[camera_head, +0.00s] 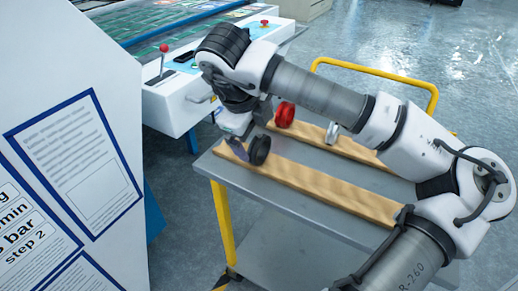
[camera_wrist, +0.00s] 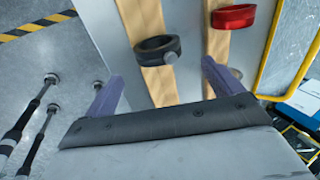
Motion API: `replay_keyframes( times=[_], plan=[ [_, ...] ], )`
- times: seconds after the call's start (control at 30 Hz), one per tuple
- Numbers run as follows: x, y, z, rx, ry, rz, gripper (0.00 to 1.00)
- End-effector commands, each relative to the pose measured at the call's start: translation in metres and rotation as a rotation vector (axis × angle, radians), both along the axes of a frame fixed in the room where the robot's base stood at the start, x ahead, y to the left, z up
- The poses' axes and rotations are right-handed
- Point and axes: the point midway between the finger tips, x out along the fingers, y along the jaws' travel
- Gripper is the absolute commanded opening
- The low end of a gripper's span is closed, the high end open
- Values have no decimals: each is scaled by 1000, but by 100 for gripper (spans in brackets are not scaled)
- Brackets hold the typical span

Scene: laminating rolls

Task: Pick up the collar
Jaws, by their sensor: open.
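A black collar (camera_head: 259,150) stands on the front wooden rail of the cart. In the wrist view the black collar (camera_wrist: 150,50) is a ring with a grey knob on its side. A red collar (camera_head: 285,115) stands on the back rail, also seen in the wrist view (camera_wrist: 233,17). A small silver ring (camera_head: 332,132) is on that rail too. My gripper (camera_head: 238,150) is beside the black collar at the rail's left end. In the wrist view my gripper (camera_wrist: 161,70) has its purple fingers wide apart and empty, with the black collar ahead between them.
The wooden rails (camera_head: 320,184) lie along a grey cart (camera_head: 290,200) with a yellow handle (camera_head: 375,70). A white machine (camera_head: 172,105) with a red-knobbed lever stands behind left. A white panel with notices (camera_head: 75,150) fills the left.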

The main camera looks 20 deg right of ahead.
Motion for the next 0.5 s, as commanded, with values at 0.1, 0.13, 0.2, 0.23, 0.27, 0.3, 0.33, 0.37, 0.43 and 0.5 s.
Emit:
replay_keyframes(
  times=[0.1,0.13,0.2,0.23,0.27,0.3,0.33,0.37,0.43,0.5],
  plan=[
    [2,-3,-11,1,1,1,92],
    [3,-3,-12,1,1,1,92],
    [4,-4,-16,2,1,1,92],
    [5,-4,-18,2,0,2,92],
    [7,-4,-21,3,1,3,92],
    [8,-5,-27,4,2,4,92],
    [11,-5,-31,4,1,4,92],
    [12,-6,-35,5,2,4,92],
    [16,-8,-46,5,2,3,92],
    [18,-11,-54,3,1,1,92]
  ],
)
